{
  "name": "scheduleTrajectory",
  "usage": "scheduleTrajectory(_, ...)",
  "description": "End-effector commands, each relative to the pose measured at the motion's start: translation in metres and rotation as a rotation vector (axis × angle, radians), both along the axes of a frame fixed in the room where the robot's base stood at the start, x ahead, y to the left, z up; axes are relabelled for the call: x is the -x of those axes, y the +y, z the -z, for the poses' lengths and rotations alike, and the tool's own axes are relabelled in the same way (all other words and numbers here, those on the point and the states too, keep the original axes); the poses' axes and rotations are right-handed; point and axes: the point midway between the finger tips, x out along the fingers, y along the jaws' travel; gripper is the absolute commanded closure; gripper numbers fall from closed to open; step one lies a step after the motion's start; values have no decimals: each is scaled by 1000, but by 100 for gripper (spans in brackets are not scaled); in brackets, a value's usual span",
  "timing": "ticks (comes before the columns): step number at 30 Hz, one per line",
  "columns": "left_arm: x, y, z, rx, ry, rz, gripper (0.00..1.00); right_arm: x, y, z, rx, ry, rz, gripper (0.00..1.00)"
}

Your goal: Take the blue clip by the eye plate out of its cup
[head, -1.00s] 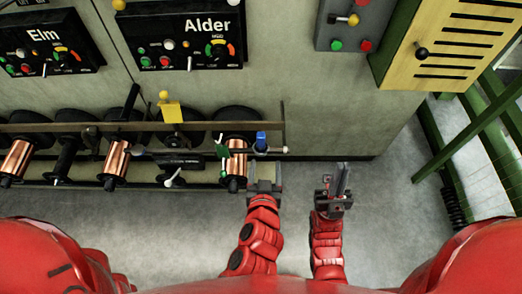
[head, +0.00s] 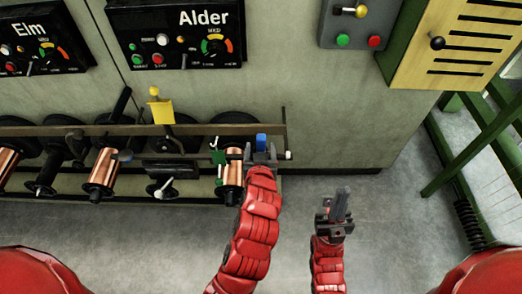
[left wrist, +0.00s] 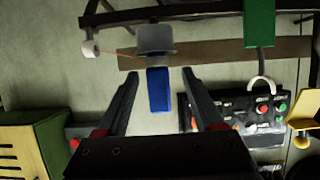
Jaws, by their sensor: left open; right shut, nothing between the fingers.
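The blue clip (head: 262,141) stands at the right end of the spool rack. In the left wrist view the blue clip (left wrist: 158,90) sticks out of a grey cup (left wrist: 156,40). My left gripper (head: 261,157) is open at the clip. In the left wrist view its fingers (left wrist: 160,75) stand on either side of the clip, with gaps on both sides. A small white piece (head: 288,155), also in the left wrist view (left wrist: 90,47), sits beside the cup; I cannot tell whether it belongs to the eye plate. My right gripper (head: 337,206) is shut and empty over the floor.
A green piece (head: 218,157) hangs left of the clip, near a copper spool (head: 232,178). A yellow tag (head: 161,110) stands further left on the rack rail (head: 60,130). The Alder panel (head: 175,35) is above. Floor to the right is clear.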

Motion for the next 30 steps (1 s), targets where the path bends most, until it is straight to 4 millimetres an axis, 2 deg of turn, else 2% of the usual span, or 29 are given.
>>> scheduleTrajectory(9, -41, -2, 16, 0, -2, -2, 31, 0, 0, 4, 0, 0, 0, 100)
scheduleTrajectory(17, -45, -3, 17, 1, -3, 1, 31, 0, 0, 4, 0, 0, 0, 100)
scheduleTrajectory(20, -45, -3, 18, 0, -3, 1, 46, 0, 0, 4, 0, 0, 0, 100)
scheduleTrajectory(29, -44, -3, 18, 0, -2, 1, 100, 0, 0, 4, 0, 0, 0, 100)
scheduleTrajectory(30, -44, -3, 18, 0, -2, 1, 100, 0, 0, 4, 0, 0, 0, 100)
